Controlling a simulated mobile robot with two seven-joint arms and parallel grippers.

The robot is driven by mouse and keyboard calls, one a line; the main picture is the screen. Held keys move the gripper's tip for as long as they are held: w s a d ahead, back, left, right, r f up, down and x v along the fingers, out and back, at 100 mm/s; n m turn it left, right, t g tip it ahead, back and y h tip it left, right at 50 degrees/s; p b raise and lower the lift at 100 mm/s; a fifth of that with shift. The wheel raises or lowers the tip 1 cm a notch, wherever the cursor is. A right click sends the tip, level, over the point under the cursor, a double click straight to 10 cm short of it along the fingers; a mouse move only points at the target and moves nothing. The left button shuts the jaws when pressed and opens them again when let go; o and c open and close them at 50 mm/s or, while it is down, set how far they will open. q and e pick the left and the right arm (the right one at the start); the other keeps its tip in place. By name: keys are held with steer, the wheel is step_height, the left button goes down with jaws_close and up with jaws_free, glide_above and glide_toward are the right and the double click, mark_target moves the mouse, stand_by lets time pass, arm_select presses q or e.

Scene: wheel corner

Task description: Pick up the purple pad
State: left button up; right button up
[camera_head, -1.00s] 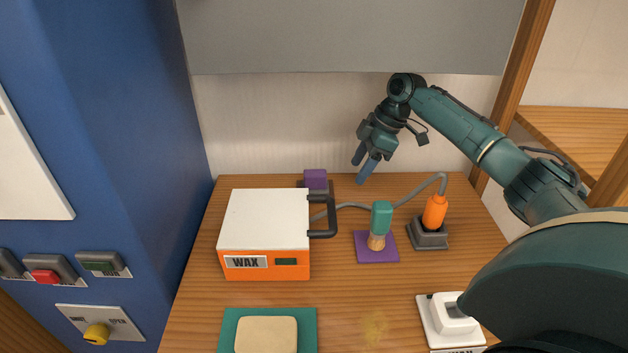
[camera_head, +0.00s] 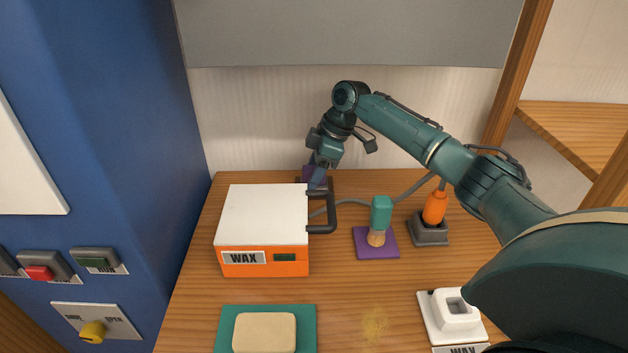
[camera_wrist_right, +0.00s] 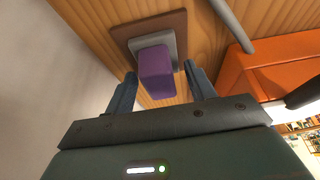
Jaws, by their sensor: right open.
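The purple pad (camera_head: 309,172) is a small upright block behind the wax box, partly hidden by my right gripper in the head view. In the right wrist view the pad (camera_wrist_right: 156,72) stands on a grey plate with a brown base (camera_wrist_right: 122,32). My right gripper (camera_head: 317,180) is open over it. In the wrist view its blue fingers (camera_wrist_right: 160,78) lie on either side of the pad, with visible gaps. I cannot tell how deep the fingers reach. My left gripper is not in view.
The white and orange wax box (camera_head: 264,216) with a dark handle (camera_head: 333,214) stands just in front. A green-handled brush (camera_head: 381,213) stands on a flat purple mat (camera_head: 362,245). A grey hose runs to an orange tool (camera_head: 435,207) in a holder. A blue wall (camera_head: 130,150) bounds the left.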

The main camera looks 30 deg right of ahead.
steer(key=c, duration=1.1)
steer(key=shift+r, duration=0.1)
steer(key=shift+r, duration=0.45)
steer(key=w+a, duration=0.3)
steer(key=a, duration=0.2)
steer(key=w+a, duration=0.3)
steer(key=a, duration=0.1)
steer(key=w+a+p, duration=0.1)
steer(key=w+a, duration=0.2)
steer(key=a, duration=0.2)
steer(key=shift+a+r, duration=0.25)
steer(key=shift+a, duration=0.05)
steer(key=shift+w+a, duration=0.2)
steer(key=shift+a, duration=0.25)
